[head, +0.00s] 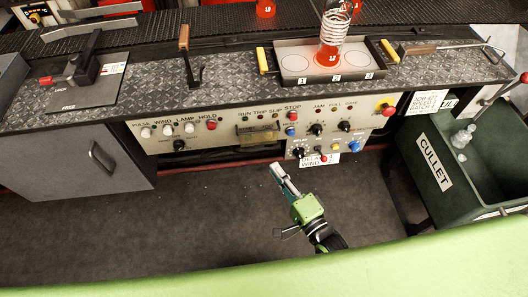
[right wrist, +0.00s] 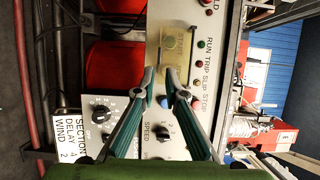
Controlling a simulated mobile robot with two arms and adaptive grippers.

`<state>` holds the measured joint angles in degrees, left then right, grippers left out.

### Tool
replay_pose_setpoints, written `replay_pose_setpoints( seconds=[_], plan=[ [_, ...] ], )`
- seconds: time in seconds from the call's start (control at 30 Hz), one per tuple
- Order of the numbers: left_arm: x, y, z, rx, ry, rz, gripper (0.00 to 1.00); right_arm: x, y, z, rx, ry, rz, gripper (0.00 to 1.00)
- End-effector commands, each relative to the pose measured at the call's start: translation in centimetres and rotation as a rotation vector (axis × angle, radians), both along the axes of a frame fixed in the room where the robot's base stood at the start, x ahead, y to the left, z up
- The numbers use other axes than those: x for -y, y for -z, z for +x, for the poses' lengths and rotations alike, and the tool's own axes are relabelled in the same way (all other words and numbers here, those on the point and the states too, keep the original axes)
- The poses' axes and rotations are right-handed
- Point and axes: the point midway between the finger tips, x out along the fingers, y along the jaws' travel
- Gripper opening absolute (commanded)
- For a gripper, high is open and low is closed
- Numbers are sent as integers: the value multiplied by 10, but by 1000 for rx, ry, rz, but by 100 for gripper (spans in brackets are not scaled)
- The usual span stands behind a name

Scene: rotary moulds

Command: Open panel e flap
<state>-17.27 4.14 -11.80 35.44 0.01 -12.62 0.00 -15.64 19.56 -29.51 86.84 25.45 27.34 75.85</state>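The flap (head: 257,132) is most likely the small amber see-through cover on the pale control panel, under the label row. It looks closed. It also shows in the right wrist view (right wrist: 174,46), just beyond the fingertips. My right gripper (head: 277,168) is below and in front of the panel. In the right wrist view its two fingers (right wrist: 159,74) are empty, with a narrow gap between the tips. They point at the flap and seem apart from it; the exact distance is unclear. My left gripper is not in view.
Knobs and coloured buttons (head: 317,129) lie right of the flap, and a lower panel (head: 328,148) juts out beneath. The bench top (head: 220,88) carries a brown-handled lever (head: 185,45) and a tray (head: 318,72). A green cullet bin (head: 430,165) stands right. Floor before the panel is clear.

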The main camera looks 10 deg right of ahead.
Motion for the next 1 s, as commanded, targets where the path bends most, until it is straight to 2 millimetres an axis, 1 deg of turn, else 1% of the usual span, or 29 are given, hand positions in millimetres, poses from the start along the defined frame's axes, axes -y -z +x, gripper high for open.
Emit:
replay_pose_setpoints(
  seconds=[0.03,0.2,0.3,0.4,0.57,0.8,0.87,1.0],
  plan=[
    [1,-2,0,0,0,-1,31,-5,-2,12,3,1,1,11],
    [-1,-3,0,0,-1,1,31,-18,-1,43,0,0,-1,11],
    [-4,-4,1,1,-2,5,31,-24,0,57,-1,0,-1,11],
    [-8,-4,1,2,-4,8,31,-27,1,66,-1,0,-3,11],
    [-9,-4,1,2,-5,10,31,-30,1,72,-1,0,-3,11],
    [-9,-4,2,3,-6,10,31,-30,1,73,-2,0,-3,11],
    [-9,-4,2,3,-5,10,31,-30,1,73,-2,0,-3,0],
    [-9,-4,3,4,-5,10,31,-30,1,73,-2,0,-3,0]
  ],
)
